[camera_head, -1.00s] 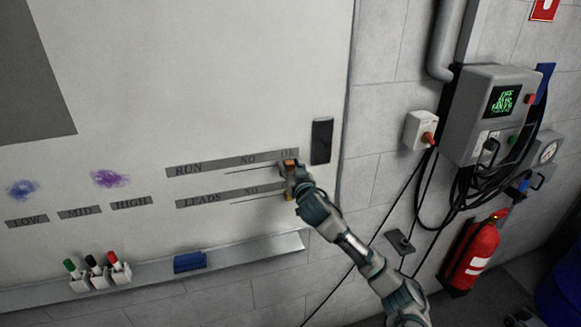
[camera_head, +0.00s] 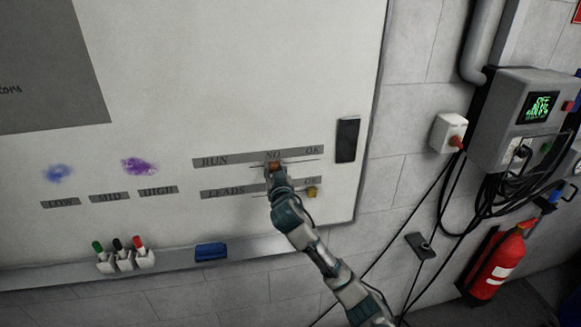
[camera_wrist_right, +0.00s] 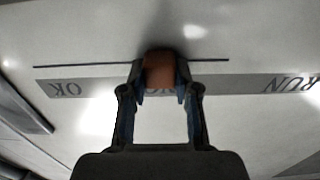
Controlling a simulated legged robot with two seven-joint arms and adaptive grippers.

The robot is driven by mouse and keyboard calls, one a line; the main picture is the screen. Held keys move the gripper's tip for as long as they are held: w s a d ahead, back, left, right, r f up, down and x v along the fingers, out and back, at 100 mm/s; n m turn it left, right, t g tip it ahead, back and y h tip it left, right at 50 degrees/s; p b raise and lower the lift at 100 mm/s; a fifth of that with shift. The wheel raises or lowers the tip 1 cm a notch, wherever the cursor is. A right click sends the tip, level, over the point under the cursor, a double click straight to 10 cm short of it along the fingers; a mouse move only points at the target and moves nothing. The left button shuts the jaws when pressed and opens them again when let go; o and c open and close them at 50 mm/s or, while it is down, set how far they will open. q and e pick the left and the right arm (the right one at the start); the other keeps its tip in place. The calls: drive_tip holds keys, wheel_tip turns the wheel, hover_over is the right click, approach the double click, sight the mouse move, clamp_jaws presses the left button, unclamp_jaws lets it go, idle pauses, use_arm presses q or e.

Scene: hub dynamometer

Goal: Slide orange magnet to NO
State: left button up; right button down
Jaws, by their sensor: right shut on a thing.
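The orange magnet (camera_head: 274,165) is on the whiteboard's RUN row, just under the NO label (camera_head: 273,155) in the head view. My right gripper (camera_head: 275,171) is shut on it, and its fingers hide part of it. In the right wrist view the orange magnet (camera_wrist_right: 159,70) sits between the two fingertips (camera_wrist_right: 160,86), on the thin dark line, over most of the NO lettering. The OK label (camera_wrist_right: 66,89) is well to one side there. My left gripper is not in view.
A yellow magnet (camera_head: 311,192) sits on the LEADS row (camera_head: 225,194) below, near OK. A black block (camera_head: 347,139) is on the board to the right. Markers (camera_head: 119,257) and a blue eraser (camera_head: 211,251) are along the bottom ledge. The board above the RUN row is clear.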

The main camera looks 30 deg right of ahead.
drive_tip(key=c, duration=1.2)
unclamp_jaws()
drive_tip(key=shift+c, duration=0.2)
drive_tip(key=o, duration=0.4)
drive_tip(key=shift+a+f, duration=0.1)
drive_tip(key=shift+a, duration=0.05)
drive_tip(key=shift+w+a, duration=0.1)
